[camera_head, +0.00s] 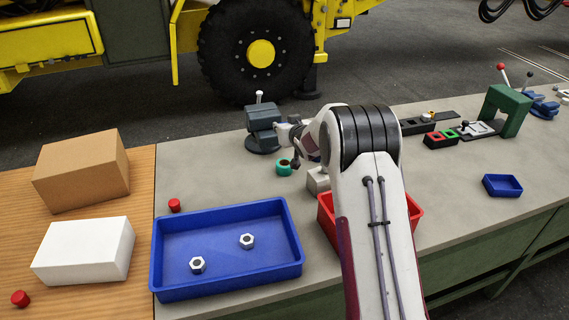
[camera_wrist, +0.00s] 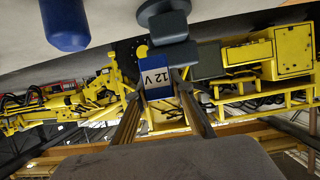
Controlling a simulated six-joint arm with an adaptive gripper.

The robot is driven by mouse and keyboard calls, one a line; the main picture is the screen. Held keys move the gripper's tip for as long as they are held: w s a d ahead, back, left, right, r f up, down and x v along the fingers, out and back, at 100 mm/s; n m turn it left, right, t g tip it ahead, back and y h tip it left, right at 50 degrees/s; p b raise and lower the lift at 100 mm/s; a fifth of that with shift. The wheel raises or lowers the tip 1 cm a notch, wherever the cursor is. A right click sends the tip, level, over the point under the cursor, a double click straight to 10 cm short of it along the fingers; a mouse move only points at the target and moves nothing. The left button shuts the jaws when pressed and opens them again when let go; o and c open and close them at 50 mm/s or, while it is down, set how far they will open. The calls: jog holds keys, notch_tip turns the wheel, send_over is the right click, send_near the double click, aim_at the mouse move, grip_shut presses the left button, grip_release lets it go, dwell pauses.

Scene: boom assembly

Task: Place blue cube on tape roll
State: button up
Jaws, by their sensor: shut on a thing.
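My gripper (camera_wrist: 159,86) is shut on a small blue block with a white "12 V" label (camera_wrist: 157,78), which I take to be the blue cube. The block sits between the fingertips in the wrist view. A small teal ring (camera_head: 282,167), likely the tape roll, lies on the grey bench in front of the dark vise (camera_head: 262,117).
A blue tray (camera_head: 225,271) with two nuts stands front left. A red bin (camera_head: 327,217) is partly behind my arm. A light grey block (camera_head: 317,180) is near the ring. A cardboard box (camera_head: 82,170) and white box (camera_head: 85,250) stand left.

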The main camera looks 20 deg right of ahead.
jog(key=shift+f, duration=0.1)
send_over(283, 160)
jog(key=shift+s+f, duration=0.15)
jog(key=shift+f, duration=2.9)
jog(key=shift+f, duration=1.85)
jog(key=shift+f, duration=0.15)
jog(key=o, duration=1.1)
